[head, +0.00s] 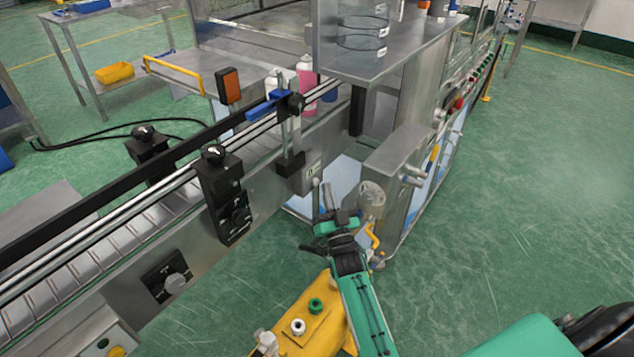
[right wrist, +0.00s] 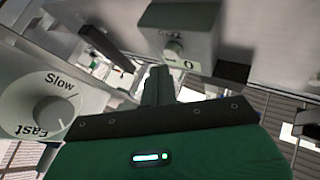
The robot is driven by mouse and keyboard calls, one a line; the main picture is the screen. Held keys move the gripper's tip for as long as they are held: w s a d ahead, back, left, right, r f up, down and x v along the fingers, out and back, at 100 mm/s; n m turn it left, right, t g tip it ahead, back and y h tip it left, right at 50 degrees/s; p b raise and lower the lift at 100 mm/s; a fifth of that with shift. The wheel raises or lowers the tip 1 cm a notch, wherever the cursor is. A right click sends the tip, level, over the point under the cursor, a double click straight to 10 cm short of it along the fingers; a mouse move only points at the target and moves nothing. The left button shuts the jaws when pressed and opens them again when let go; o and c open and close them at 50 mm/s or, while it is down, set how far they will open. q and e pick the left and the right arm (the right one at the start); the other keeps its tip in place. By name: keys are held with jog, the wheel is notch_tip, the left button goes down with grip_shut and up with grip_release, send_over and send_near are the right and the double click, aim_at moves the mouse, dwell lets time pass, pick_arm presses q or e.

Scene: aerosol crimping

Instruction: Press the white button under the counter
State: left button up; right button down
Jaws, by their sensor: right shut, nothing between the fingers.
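In the right wrist view, a small pale round button (right wrist: 173,49) sticks out of a grey box (right wrist: 185,28) marked with a "0". In the head view, a small light knob (head: 316,183) shows beneath the counter's side, and I cannot tell for sure that it is the same part. My right gripper (head: 328,190) is shut and empty, with its fingers pointing up toward the counter. In the right wrist view, the fingertips (right wrist: 160,72) are close below the button; whether they touch it is unclear. My left gripper is not in view.
A large "Slow/Fast" dial (right wrist: 48,108) is close on the left in the right wrist view. In the head view, the conveyor (head: 120,240) with black knob boxes (head: 225,195) runs along the left. A metal cabinet (head: 395,160) stands right of the gripper. Green floor lies open to the right.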

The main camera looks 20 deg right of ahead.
jog(key=shift+s+d+p, duration=0.35)
jog(key=shift+s+d, duration=0.05)
jog(key=shift+s, duration=0.3)
jog(key=shift+s+d+p, duration=0.35)
jog(key=shift+s+d, duration=0.1)
jog(key=shift+s, duration=0.3)
jog(key=shift+s+d+p, duration=0.35)
jog(key=shift+s+d, duration=0.05)
jog(key=shift+s, duration=0.3)
